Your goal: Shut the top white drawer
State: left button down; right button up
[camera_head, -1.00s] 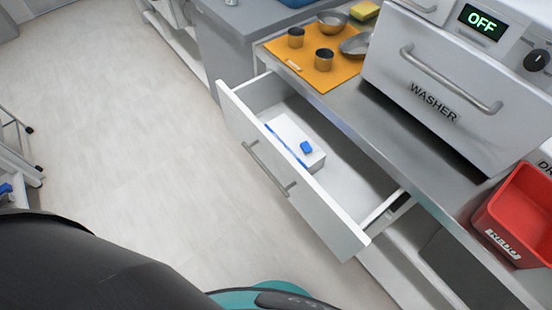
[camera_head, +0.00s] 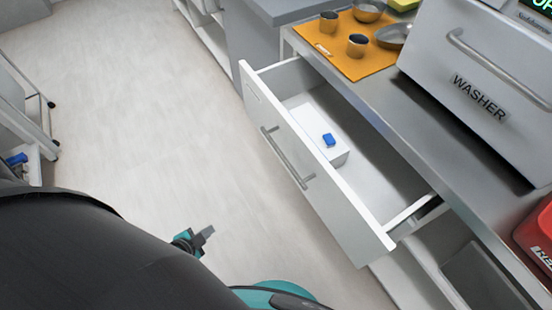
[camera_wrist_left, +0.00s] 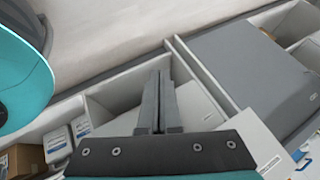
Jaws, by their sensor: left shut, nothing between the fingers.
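The top white drawer (camera_head: 318,178) stands pulled out under the steel counter in the head view. Its front faces left and carries a long grey bar handle (camera_head: 286,157). Inside lies a white box with a small blue object (camera_head: 329,139) on it. My left gripper (camera_head: 205,237) is low and left of the drawer front, apart from it, over the floor in the picture. In the left wrist view its fingers (camera_wrist_left: 158,77) are together and hold nothing. My right gripper is in neither view.
An orange mat (camera_head: 349,61) with metal cups and pans lies on the counter, beside the washer (camera_head: 473,75). A red bin (camera_head: 537,238) is at the right edge. Floor left of the drawer is clear. The wrist view shows shelf compartments with boxes (camera_wrist_left: 55,143).

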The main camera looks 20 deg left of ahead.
pick_arm(q)
jog(key=w+a+r+m+t+h+b, duration=0.2)
jog(key=w+r+m+t+b, duration=0.25)
jog(key=w, duration=0.35)
jog(key=m+t+h+b, duration=0.2)
jog(key=m+h+b, duration=0.4)
jog(key=m+h, duration=0.5)
send_near(284, 145)
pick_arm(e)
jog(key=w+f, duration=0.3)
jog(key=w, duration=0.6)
pick_arm(q)
jog(key=w+d+y+b, duration=0.1)
jog(key=d, duration=0.1)
jog(key=w+d+r+m+y+b, duration=0.1)
jog(key=w+d, duration=0.1)
jog(key=shift+w+m+b, duration=0.25)
jog(key=shift+w+b, duration=0.05)
jog(key=shift+b, duration=0.05)
jog(key=shift+w+d, duration=0.35)
jog(key=shift+w, duration=0.25)
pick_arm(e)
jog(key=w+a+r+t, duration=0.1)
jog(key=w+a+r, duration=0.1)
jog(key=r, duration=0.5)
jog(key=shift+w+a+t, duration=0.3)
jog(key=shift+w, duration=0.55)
